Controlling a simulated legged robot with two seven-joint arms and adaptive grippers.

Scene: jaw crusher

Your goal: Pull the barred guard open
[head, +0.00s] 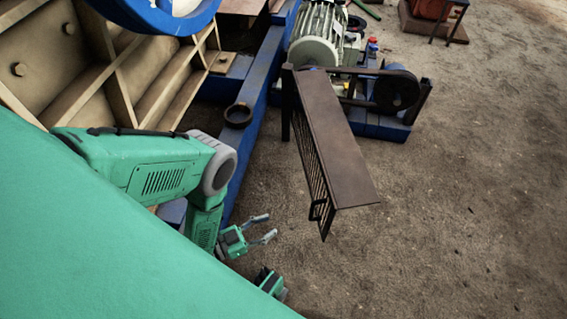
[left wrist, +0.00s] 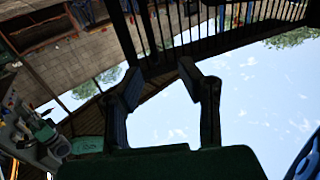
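The barred guard (head: 335,135) has a brown sheet top and a dark barred side. Its far end is by a dark upright post, and it stands out at an angle from the belt drive. A small dark handle (head: 318,209) is at its near lower end. My left gripper (head: 264,228) is open and empty, left of and below the handle, apart from it. In the left wrist view my two fingers (left wrist: 159,80) are spread, with dark bars (left wrist: 225,42) above and beyond them. A small green and black part, perhaps of my right gripper, shows at bottom; its fingers are hidden.
A belt pulley (head: 397,88) and a grey motor (head: 317,38) are behind the guard. The blue machine frame (head: 262,90) and ribbed beige crusher body (head: 75,60) are at left. Bare ground (head: 460,220) lies open to the right.

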